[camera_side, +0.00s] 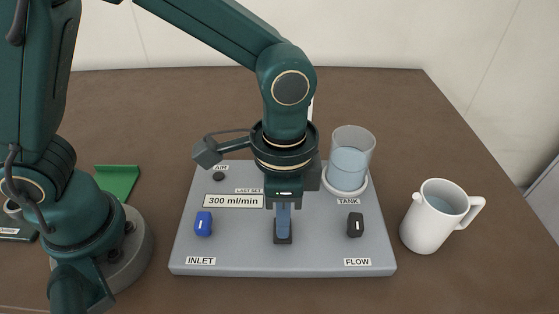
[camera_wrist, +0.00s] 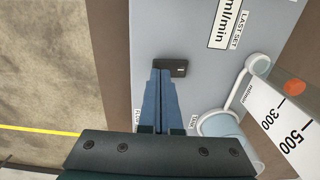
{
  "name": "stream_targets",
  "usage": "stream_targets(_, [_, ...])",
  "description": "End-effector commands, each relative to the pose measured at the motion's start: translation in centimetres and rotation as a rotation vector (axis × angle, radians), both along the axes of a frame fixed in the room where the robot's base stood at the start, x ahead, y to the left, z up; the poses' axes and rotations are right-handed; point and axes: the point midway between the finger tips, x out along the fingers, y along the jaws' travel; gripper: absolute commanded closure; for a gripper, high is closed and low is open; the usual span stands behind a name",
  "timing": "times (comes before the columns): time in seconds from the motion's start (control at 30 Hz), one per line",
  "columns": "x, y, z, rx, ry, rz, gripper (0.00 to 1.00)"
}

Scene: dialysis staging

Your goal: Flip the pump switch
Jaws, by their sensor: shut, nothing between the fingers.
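The pump switch, a dark rocker, is in the middle of the grey panel. In the side view its base (camera_side: 283,241) shows just below my fingers, which hide most of it. In the wrist view the switch (camera_wrist: 178,65) has a small pale mark at its right end. My gripper (camera_side: 283,234) points straight down over it with its blue fingers shut and empty. In the wrist view the fingertips (camera_wrist: 160,72) overlap the left part of the switch, the end toward the panel's front. I cannot tell whether they touch it.
A blue INLET switch (camera_side: 203,224) is left of my gripper and a black FLOW switch (camera_side: 355,225) is right. A clear tank of water (camera_side: 351,160) stands at the panel's back right, close to my wrist.

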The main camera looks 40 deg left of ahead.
Motion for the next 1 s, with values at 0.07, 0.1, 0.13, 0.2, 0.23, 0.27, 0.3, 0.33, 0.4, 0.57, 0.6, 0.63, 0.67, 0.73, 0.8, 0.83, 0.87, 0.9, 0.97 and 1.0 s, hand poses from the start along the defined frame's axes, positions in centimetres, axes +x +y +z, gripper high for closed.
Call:
stream_targets(0.07, [0.0,0.0,-0.2,0.001,0.001,0.000,1.00])
stream_targets(0.1, [0.0,0.0,-0.2,0.001,0.001,0.000,1.00])
stream_targets(0.13, [0.0,0.0,-0.3,0.001,0.001,0.000,1.00])
stream_targets(0.2, [0.0,0.0,-0.4,0.001,0.001,0.000,1.00])
stream_targets(0.23, [0.0,0.0,-0.4,0.001,0.001,0.000,1.00])
stream_targets(0.27, [0.0,0.0,-0.5,0.001,0.001,0.000,1.00])
stream_targets(0.3, [0.0,0.0,-0.5,0.001,0.001,0.000,1.00])
stream_targets(0.33, [0.0,0.0,-0.6,0.001,0.001,0.000,1.00])
stream_targets(0.4, [0.0,0.0,-0.7,0.001,0.001,0.000,1.00])
stream_targets(0.57, [0.0,0.0,-0.9,0.001,0.001,0.000,1.00])
stream_targets(0.6, [0.0,0.0,-0.9,0.000,0.000,0.000,1.00])
stream_targets(0.63, [0.0,0.0,-1.0,0.000,0.000,0.000,1.00])
stream_targets(0.67, [0.0,0.0,-1.0,0.000,0.000,0.000,1.00])
stream_targets(0.73, [0.0,0.0,-1.1,0.000,0.000,0.000,1.00])
stream_targets(0.8, [0.0,0.0,-1.2,0.001,0.001,0.000,1.00])
stream_targets(0.83, [0.0,0.0,-1.2,0.001,0.001,0.000,1.00])
stream_targets(0.87, [0.0,0.0,-1.3,0.001,0.001,0.000,1.00])
stream_targets(0.9, [0.0,0.0,-1.3,0.001,0.001,0.000,1.00])
stream_targets(0.97, [0.0,0.0,-1.4,0.001,0.001,0.000,1.00])
stream_targets(1.0, [0.0,0.0,-1.5,0.001,0.001,0.000,1.00])
